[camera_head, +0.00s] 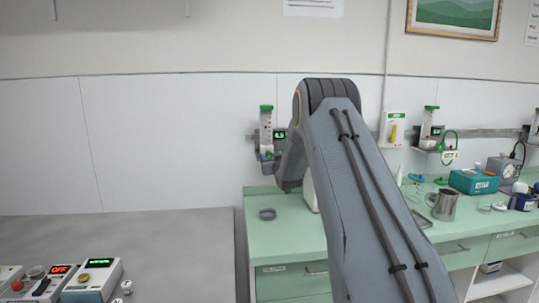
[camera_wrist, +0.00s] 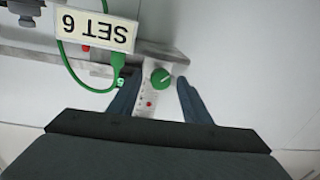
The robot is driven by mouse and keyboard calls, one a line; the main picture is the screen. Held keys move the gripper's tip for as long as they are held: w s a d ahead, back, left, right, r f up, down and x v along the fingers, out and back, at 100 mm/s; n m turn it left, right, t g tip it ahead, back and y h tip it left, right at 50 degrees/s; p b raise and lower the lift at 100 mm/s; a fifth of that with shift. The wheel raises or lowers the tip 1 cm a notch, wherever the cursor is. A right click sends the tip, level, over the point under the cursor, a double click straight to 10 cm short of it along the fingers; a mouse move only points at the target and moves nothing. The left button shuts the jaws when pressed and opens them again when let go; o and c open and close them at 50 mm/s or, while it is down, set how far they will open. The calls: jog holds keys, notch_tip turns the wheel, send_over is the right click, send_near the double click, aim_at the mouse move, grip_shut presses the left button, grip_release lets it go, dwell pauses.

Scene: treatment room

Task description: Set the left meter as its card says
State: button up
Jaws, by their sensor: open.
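The left meter (camera_head: 265,131) hangs on the wall rail, left of my arm, with a green top and a small lit display (camera_head: 280,135) whose digits are too small to read surely. Its card (camera_wrist: 95,29) shows upside down in the wrist view and reads "SET 6". The meter's green knob (camera_wrist: 161,79) shows in the wrist view with a pale pointer mark. My gripper (camera_wrist: 157,97) is open, one dark finger on each side of the knob, with gaps visible.
A second meter (camera_head: 429,130) with its own card (camera_head: 450,157) is on the rail to the right. A green tube (camera_wrist: 75,70) loops beside the knob.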

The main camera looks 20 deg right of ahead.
aim_at(269, 156)
jog(key=shift+w+d+p, duration=0.15)
jog(key=shift+w+p, duration=0.05)
jog(key=shift+w, duration=0.55)
jog(key=shift+w+d+p, duration=0.1)
jog(key=shift+w+p, duration=0.05)
jog(key=shift+w, duration=0.6)
jog(key=shift+c, duration=0.4)
jog(key=c, duration=0.9)
jog(key=shift+f+m+b, duration=0.15)
jog(key=shift+m+b, duration=0.25)
jog(key=shift+b, duration=0.4)
jog(key=shift+c, duration=0.2)
jog(key=shift+m+b, duration=0.6)
jog(key=shift+b, duration=0.15)
jog(key=o, duration=1)
